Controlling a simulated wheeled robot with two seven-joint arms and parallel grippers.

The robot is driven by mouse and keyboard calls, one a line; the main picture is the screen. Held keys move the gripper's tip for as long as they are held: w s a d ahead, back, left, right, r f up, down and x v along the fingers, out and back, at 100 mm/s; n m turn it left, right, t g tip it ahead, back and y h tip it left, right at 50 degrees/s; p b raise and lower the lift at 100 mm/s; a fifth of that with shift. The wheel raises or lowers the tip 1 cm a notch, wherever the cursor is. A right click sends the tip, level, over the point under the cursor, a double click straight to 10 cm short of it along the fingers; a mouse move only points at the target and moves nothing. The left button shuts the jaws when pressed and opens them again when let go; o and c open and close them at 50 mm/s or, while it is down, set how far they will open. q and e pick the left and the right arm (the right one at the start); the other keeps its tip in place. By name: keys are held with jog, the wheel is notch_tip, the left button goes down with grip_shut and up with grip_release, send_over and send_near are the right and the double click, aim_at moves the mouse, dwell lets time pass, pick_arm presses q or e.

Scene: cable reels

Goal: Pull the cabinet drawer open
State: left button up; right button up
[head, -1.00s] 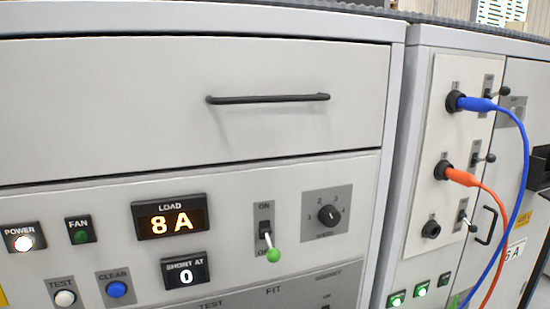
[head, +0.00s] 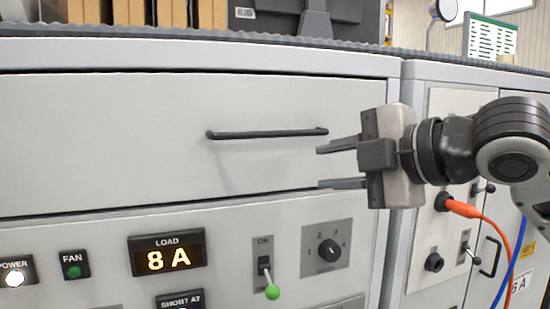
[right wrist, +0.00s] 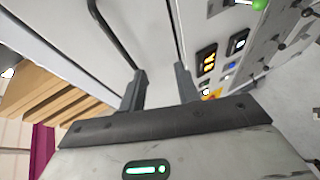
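The cabinet drawer (head: 120,140) has a wide light grey front and looks closed. Its black bar handle (head: 265,134) runs across the right half of the front. My right gripper (head: 328,167) is open and empty. In the head view its fingers point left, near the handle's right end, with one finger at about handle height and the other below. In the right wrist view the handle (right wrist: 112,40) lies ahead of the open fingers (right wrist: 160,88), toward the left finger. Whether a finger touches the handle cannot be told. My left gripper is not in view.
Below the drawer is a panel with an 8 A load display (head: 167,254), a green-tipped switch (head: 272,292) and a knob (head: 330,250). To the right, an orange plug (head: 460,207) and cables hang on another cabinet. Folders (head: 130,12) stand on top.

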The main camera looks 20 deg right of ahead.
jog(key=n+t, duration=0.1)
send_near(278, 134)
jog(key=shift+y, duration=0.3)
jog(key=p+x, duration=0.2)
jog(key=x, duration=0.8)
jog(key=shift+w+f, duration=0.15)
jog(key=shift+w, duration=0.2)
grip_shut()
